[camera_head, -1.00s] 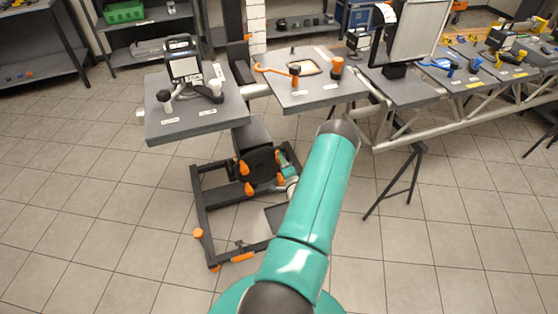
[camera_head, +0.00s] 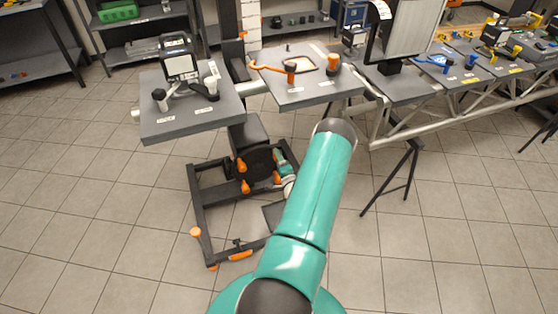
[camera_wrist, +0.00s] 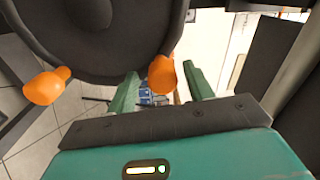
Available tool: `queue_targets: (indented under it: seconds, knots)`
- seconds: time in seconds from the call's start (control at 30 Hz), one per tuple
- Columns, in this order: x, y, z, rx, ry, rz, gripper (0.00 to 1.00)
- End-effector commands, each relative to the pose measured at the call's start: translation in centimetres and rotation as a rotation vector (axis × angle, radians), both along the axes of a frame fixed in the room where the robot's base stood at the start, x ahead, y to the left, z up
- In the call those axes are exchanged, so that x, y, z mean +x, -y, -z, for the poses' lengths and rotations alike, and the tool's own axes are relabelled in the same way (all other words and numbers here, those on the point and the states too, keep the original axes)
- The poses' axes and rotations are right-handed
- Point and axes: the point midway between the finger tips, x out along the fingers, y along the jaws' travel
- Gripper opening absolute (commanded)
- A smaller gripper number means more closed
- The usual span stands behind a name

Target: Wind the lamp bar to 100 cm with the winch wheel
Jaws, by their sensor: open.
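The winch wheel (camera_head: 257,163) is a dark disc with several orange knobs, low on a dark wheeled frame. In the wrist view the wheel (camera_wrist: 95,40) fills the upper left, with one orange knob (camera_wrist: 45,87) at left and another orange knob (camera_wrist: 162,75) to its right. My gripper (camera_wrist: 164,88) is open, its two green fingers standing either side of the right knob in the picture. Whether they touch it I cannot tell. In the head view my gripper (camera_head: 285,165) is at the wheel's right side, partly hidden by my arm. I cannot make out the lamp bar or a height reading.
A grey board (camera_head: 190,125) with a black device and handles stands above the wheel at left. A second board (camera_head: 300,98) carries orange handles. A pale truss (camera_head: 470,118) on a black trestle (camera_head: 395,185) runs right. The tiled floor (camera_head: 90,230) is clear at left.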

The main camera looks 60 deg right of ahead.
Motion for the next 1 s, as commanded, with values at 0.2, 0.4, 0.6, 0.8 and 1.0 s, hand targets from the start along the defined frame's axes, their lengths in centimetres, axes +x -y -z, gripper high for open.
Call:
queue_targets:
  seconds: [0.2,0.4,0.6,0.8,1.0]
  knots:
    - [-1.4,-1.3,0.0,0.001,-0.001,0.001,0.52]
    - [-4.4,-4.3,0.2,0.003,0.000,0.002,0.52]
    - [-7.5,-7.3,0.5,0.003,-0.002,0.002,0.52]
    - [-9.4,-9.3,0.6,0.003,-0.001,0.000,0.52]
    - [-9.8,-9.8,0.6,0.001,-0.001,0.000,0.52]
